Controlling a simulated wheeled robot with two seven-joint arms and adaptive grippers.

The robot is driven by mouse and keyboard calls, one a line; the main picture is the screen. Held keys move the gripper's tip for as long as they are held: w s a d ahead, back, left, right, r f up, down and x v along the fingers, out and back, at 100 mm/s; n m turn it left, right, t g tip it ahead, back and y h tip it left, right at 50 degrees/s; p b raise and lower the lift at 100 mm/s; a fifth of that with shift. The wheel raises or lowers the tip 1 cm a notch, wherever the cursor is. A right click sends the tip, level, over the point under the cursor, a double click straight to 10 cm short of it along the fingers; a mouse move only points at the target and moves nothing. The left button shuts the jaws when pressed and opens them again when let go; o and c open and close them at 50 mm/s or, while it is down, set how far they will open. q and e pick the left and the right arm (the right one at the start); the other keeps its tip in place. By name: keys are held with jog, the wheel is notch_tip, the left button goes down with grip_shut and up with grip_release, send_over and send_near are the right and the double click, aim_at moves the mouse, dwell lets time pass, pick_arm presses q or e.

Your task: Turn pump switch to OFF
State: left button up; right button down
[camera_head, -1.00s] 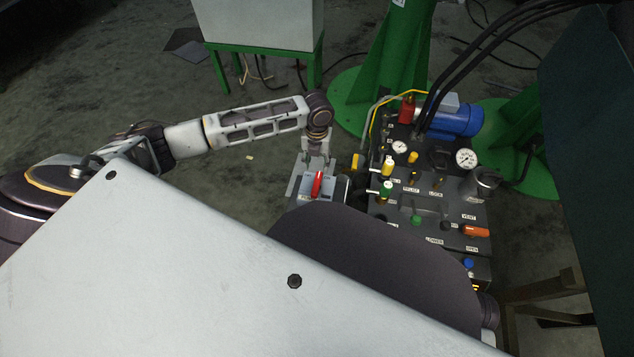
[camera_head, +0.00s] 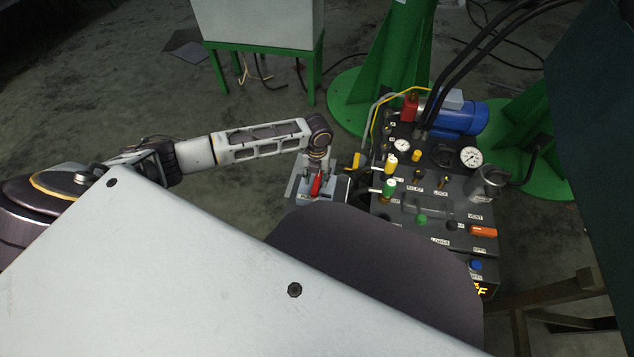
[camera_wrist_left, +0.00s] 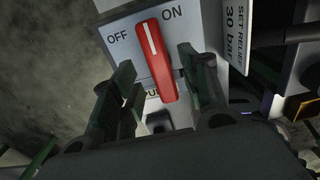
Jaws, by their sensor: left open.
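The pump switch is a red handle (camera_head: 316,184) on a light grey box (camera_head: 298,186), left of the black pump unit. In the left wrist view the red handle (camera_wrist_left: 157,62) has a white line at its tip, which lies about midway between the OFF and ON labels on the plate (camera_wrist_left: 132,22). My left gripper (camera_head: 318,170) is over the box. In the left wrist view its open fingers (camera_wrist_left: 156,66) stand either side of the handle, with gaps visible on both sides. The handle's lower end is near the palm. My right gripper is not in view.
The pump unit (camera_head: 440,212) with gauges, coloured valves and a blue motor (camera_head: 458,118) stands just right of the switch box. A "SET RELIEF 30 bar" label (camera_wrist_left: 238,30) is close to the right finger. Floor left of the box is clear.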

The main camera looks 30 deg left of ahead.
pick_arm(q)
jog(key=shift+f+b, duration=0.45)
jog(key=shift+f, duration=0.85)
grip_shut()
jog(key=shift+r, duration=0.1)
